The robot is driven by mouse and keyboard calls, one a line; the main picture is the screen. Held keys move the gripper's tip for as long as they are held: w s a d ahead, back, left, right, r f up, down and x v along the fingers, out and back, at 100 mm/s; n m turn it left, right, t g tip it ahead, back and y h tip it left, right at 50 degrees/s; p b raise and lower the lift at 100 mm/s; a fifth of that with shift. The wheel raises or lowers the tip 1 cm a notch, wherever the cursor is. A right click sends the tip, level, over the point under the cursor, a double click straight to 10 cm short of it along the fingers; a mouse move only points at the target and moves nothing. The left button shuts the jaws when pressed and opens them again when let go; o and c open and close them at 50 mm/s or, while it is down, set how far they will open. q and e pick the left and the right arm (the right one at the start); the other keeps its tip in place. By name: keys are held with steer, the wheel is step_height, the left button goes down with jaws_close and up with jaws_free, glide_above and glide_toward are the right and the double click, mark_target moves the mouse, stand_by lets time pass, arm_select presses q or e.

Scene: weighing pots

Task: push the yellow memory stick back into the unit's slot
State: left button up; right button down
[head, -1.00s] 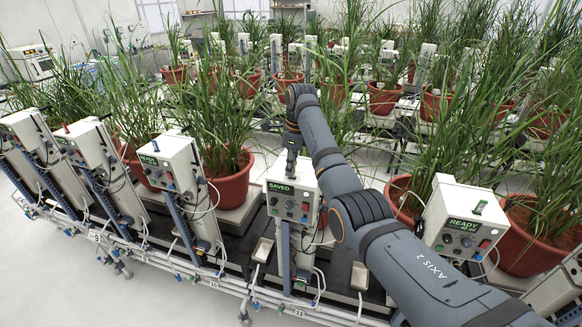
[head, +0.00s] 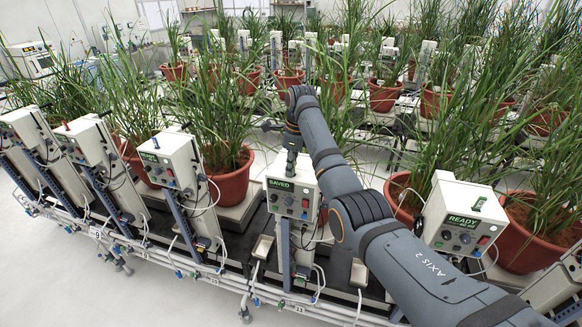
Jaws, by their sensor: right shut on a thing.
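The unit (head: 291,200) in the middle is a pale box on a blue post, and its green display reads SAVED. My right gripper (head: 291,164) points down at the top of this box, at its back edge. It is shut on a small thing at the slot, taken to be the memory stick. The fingers hide the stick and the slot, so I see no yellow there and cannot tell how deep the stick sits. My left gripper is not in view.
Similar units stand on both sides, one reading READY (head: 462,222) at the right and another at the left (head: 167,160). Potted grasses in red pots (head: 232,178) crowd behind them. My right arm crosses the right half. A white pipe rail runs along the front.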

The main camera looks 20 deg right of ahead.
steer(key=shift+s+f, duration=0.15)
steer(key=shift+f, duration=0.1)
steer(key=shift+w+r, duration=0.2)
steer(key=shift+r, duration=0.3)
steer(key=shift+s+r, duration=0.1)
steer(key=shift+r, duration=0.3)
steer(key=shift+s+f, duration=0.1)
steer(key=shift+f, duration=0.85)
stand_by(1.1)
steer(key=shift+r, duration=0.1)
steer(key=shift+w+r, duration=0.2)
steer(key=shift+r, duration=0.35)
steer(key=shift+s+r, duration=0.1)
steer(key=shift+r, duration=0.2)
